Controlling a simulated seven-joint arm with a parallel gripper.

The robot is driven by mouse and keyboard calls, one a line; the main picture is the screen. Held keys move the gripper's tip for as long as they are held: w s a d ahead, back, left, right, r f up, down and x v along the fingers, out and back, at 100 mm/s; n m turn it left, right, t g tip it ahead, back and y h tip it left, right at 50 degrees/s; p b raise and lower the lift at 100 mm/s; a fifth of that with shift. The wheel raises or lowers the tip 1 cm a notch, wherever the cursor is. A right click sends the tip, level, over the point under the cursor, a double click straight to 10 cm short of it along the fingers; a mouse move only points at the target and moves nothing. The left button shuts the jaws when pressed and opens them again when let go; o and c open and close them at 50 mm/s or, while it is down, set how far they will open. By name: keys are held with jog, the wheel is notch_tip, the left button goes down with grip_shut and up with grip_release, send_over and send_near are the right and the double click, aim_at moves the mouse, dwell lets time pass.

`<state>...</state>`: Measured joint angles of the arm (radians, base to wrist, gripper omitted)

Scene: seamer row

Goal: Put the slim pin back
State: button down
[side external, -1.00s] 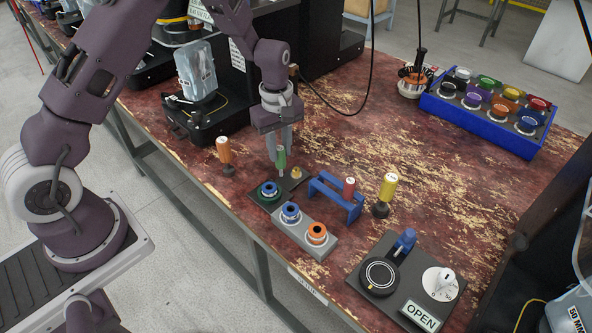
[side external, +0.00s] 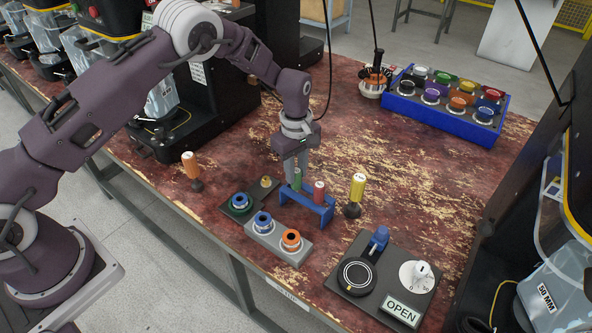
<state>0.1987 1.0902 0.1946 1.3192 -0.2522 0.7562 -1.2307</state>
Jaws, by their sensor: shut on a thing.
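A slim green pin (side external: 297,181) stands upright between the fingers of my gripper (side external: 296,172), which is shut on it. The pin is at the left part of a blue rack (side external: 305,205). A red pin (side external: 319,192) stands in the right part of that rack. Whether the green pin's lower end is seated in the rack or just above it, I cannot tell. Left of the rack is a dark green block with a green ring (side external: 240,202) and a small brass piece (side external: 265,182).
A grey block with a blue ring (side external: 262,222) and an orange ring (side external: 291,240) lies in front. An orange-handled tool (side external: 191,167) and a yellow one (side external: 357,187) stand either side. A dial panel (side external: 378,280) is front right; a blue tray (side external: 445,115) is behind.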

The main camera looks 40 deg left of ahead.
jog(key=shift+f, duration=0.3)
jog(key=c, duration=1.2)
grip_release()
notch_tip(320, 180, up, 13)
jog(key=shift+f, duration=0.1)
